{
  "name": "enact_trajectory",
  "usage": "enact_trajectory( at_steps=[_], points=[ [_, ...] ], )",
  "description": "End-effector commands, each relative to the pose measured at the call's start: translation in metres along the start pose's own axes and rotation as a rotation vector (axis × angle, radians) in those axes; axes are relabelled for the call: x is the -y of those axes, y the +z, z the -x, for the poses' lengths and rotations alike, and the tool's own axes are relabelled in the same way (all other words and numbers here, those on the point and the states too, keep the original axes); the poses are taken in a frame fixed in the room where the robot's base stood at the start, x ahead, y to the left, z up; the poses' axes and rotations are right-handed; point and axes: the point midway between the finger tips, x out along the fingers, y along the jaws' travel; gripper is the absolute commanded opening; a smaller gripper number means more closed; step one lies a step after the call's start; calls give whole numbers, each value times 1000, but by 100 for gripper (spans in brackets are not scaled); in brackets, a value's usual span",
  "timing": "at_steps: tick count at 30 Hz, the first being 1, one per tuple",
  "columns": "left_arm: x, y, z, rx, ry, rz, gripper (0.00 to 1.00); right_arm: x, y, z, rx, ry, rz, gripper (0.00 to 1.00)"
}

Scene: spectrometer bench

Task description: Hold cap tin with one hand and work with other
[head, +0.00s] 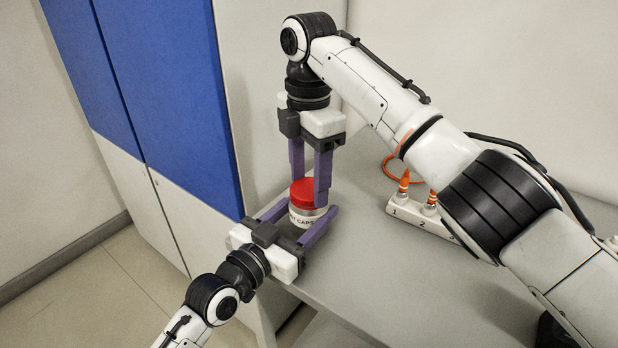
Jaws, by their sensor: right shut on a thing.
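The cap tin (301,220) stands upright near the left end of the grey bench. It is a white, labelled tin with a red lid (307,190). My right gripper (311,188) comes down from above and is shut on the red lid, with a purple finger on each side. My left gripper (309,208) reaches in low from the front left, with its two fingers on either side of the tin's body. I cannot tell whether these fingers press on the tin or stand a little apart from it. Part of the label is hidden.
A white strip with numbered places and orange-tipped pieces (420,213) lies right of the tin, partly behind my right arm. An orange cable (388,166) runs behind it. A blue and white cabinet (165,80) stands at left. The bench front (340,275) is clear.

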Motion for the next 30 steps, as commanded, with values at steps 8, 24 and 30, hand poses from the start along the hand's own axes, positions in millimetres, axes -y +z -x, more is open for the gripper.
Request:
enact_trajectory(
  at_steps=[8,24,30],
  points=[
    [0,1,0,1,0,0,0,0,0,2,0,0,-1,25],
    [0,1,0,1,0,0,0,0,0,20,0,0,-1,25],
    [0,1,0,1,0,0,0,0,0,22,0,0,-1,25]
  ],
)
